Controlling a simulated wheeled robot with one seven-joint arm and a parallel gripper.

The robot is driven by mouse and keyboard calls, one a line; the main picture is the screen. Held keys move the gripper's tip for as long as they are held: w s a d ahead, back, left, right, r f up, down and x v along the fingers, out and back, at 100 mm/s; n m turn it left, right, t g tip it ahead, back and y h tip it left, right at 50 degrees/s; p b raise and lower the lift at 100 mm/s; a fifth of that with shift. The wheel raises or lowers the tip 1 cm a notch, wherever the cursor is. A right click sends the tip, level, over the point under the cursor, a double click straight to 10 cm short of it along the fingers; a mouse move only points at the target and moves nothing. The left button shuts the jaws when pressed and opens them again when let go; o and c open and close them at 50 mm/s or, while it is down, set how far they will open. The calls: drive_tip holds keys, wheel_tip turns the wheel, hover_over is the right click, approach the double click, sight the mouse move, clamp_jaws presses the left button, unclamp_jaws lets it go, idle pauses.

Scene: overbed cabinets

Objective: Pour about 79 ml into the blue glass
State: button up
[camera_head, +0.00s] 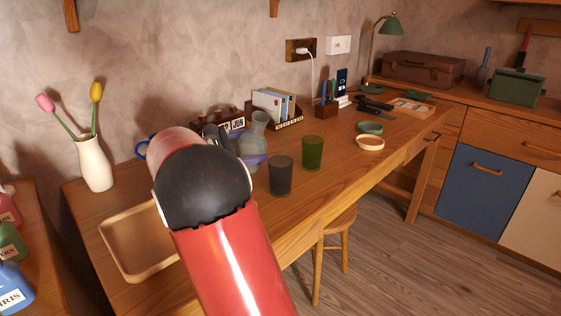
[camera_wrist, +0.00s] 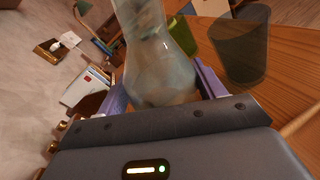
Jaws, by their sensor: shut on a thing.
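My gripper (camera_head: 253,160) is shut on a clear greyish carafe (camera_head: 259,127), with its lavender fingers on both sides of the body. The carafe looks roughly upright in the head view, and it also shows between the fingers in the wrist view (camera_wrist: 160,68). Its liquid level is not clear. A dark grey see-through glass (camera_head: 281,176) stands on the desk just right of my gripper; the wrist view shows it at right (camera_wrist: 241,45). A green glass (camera_head: 312,152) stands beyond it. Neither glass looks clearly blue. A blue curved piece (camera_head: 141,148) shows left of my arm, mostly hidden.
On the wooden desk (camera_head: 330,185) are a tray (camera_head: 132,259), a white vase with tulips (camera_head: 95,163), a book holder (camera_head: 275,106) and small bowls (camera_head: 370,143). A stool (camera_head: 335,237) stands under the desk.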

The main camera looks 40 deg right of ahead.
drive_tip(key=shift+s+r+m+t+y, duration=0.1)
drive_tip(key=shift+s+m+t+y, duration=0.25)
drive_tip(key=shift+m, duration=0.65)
drive_tip(key=shift+f+m+b, duration=0.3)
drive_tip(key=shift+f+b, duration=0.05)
drive_tip(key=shift+b, duration=0.25)
drive_tip(key=m+b, duration=0.1)
drive_tip(key=b, duration=0.1)
drive_tip(key=m+t+b, duration=0.1)
drive_tip(key=b, duration=0.1)
drive_tip(key=shift+w+f+y+b, duration=0.25)
drive_tip(key=shift+w+f+b, duration=0.1)
drive_tip(key=shift+w, duration=0.05)
drive_tip(key=shift+w+r+b, duration=0.1)
drive_tip(key=shift+b, duration=0.2)
drive_tip(key=shift+r+m, duration=0.35)
drive_tip(key=shift+m, duration=0.05)
drive_tip(key=shift+w+r+m+t+b, duration=0.2)
drive_tip(key=shift+r+m+t+b, duration=0.2)
drive_tip(key=shift+b, duration=0.25)
drive_tip(key=shift+m+b, duration=0.3)
drive_tip(key=shift+b, duration=0.4)
drive_tip(key=shift+w+m+t+b, duration=0.1)
drive_tip(key=shift+m+t+b, duration=0.25)
drive_tip(key=shift+b, duration=0.35)
drive_tip(key=shift+s+r+m+y+b, duration=0.3)
drive_tip(key=shift+r+m+b, duration=0.25)
drive_tip(key=shift+r, duration=0.15)
